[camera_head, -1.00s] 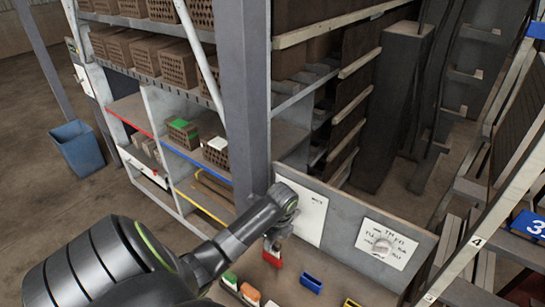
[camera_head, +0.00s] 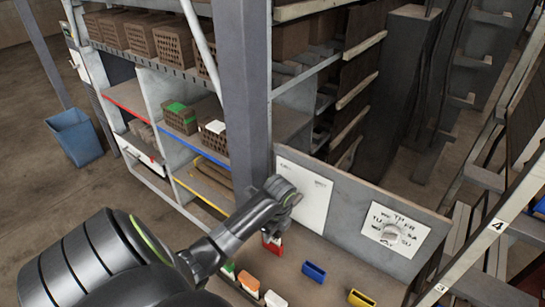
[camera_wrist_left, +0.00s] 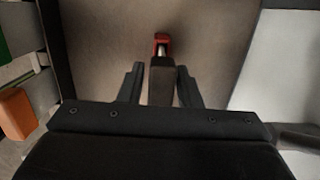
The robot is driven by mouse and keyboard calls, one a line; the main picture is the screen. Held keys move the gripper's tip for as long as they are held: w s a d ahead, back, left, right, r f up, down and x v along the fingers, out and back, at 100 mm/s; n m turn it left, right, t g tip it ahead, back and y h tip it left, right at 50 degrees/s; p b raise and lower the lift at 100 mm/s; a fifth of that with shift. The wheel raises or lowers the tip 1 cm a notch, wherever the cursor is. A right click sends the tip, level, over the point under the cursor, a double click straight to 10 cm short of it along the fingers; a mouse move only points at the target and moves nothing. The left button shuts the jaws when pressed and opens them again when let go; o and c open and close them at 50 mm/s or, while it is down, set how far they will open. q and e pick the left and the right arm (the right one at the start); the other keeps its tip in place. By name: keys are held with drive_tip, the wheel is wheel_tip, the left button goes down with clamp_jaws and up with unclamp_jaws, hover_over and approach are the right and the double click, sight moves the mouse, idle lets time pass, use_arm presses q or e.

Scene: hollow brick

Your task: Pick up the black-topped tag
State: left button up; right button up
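The tag appears in the left wrist view as a dark upright block (camera_wrist_left: 162,84) with a red part (camera_wrist_left: 161,41) just beyond it. My left gripper (camera_wrist_left: 161,72) has its two fingers on either side of the dark block. Thin gaps seem to show between block and fingers, so it looks open around it. In the head view my left arm reaches in from the lower left, and the gripper (camera_head: 281,222) points down over the red piece (camera_head: 271,242). The gripper hides the top of this piece there. My right gripper is not in view.
A blue box (camera_head: 314,271) and a yellow box (camera_head: 361,298) lie to the right. A grey panel with a white sheet (camera_head: 303,200) stands close behind.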

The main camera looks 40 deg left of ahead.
use_arm(q)
clamp_jaws()
drive_tip(key=shift+r, duration=0.1)
